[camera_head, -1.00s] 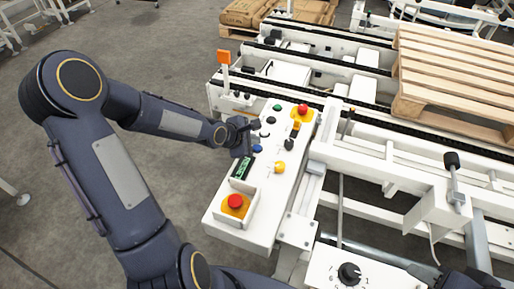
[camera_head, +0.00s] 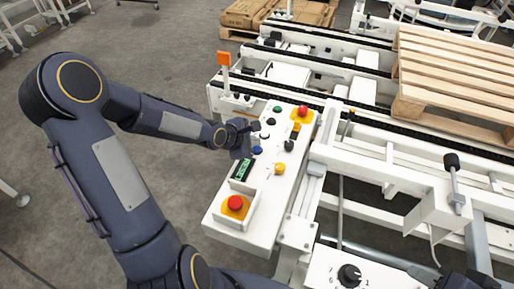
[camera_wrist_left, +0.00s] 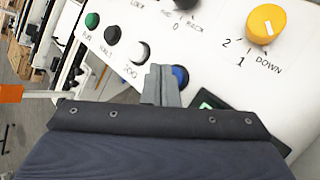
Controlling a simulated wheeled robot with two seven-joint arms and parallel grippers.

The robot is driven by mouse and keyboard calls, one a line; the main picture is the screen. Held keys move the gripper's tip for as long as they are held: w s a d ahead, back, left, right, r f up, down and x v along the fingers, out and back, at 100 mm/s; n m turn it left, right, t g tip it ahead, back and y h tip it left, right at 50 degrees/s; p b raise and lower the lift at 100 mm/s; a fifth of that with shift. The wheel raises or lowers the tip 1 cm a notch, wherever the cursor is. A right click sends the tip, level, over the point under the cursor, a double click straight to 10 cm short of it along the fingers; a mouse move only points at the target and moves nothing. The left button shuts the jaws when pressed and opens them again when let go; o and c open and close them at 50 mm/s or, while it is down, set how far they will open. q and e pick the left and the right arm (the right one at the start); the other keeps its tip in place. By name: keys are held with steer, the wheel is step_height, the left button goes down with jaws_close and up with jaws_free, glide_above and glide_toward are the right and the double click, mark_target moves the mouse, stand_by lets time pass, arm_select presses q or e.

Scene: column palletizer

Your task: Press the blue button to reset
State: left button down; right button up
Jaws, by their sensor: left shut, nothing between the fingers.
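The blue button (camera_head: 257,150) is on the white control panel (camera_head: 225,221), near the panel's left edge. It also shows in the wrist view (camera_wrist_left: 180,76), just right of the fingertips, which hide part of it. My left gripper (camera_head: 248,142) is over the panel's left edge, close beside the blue button. In the wrist view its fingers (camera_wrist_left: 161,72) are together with nothing between them. I cannot tell whether they touch the button or the panel. My right gripper is not in view.
Near the blue button are a white button (camera_wrist_left: 132,53), a black button (camera_wrist_left: 112,35), a green button (camera_wrist_left: 92,20) and a yellow knob (camera_wrist_left: 266,24). A red emergency stop (camera_head: 235,202) sits at the panel's near end. Conveyor frames and a wooden pallet (camera_head: 455,85) stand to the right.

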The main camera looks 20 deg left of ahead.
mark_target(254, 150)
arm_select(q)
steer(key=shift+f, duration=0.1)
stand_by(0.7)
steer(key=shift+f, duration=0.35)
steer(key=shift+f+b, duration=0.45)
steer(key=shift+b, duration=0.05)
stand_by(0.8)
steer(key=shift+r+p, duration=0.85)
steer(key=shift+r, duration=0.1)
step_height(254, 150, up, 5)
steer(key=p, duration=0.4)
steer(key=shift+p, duration=0.4)
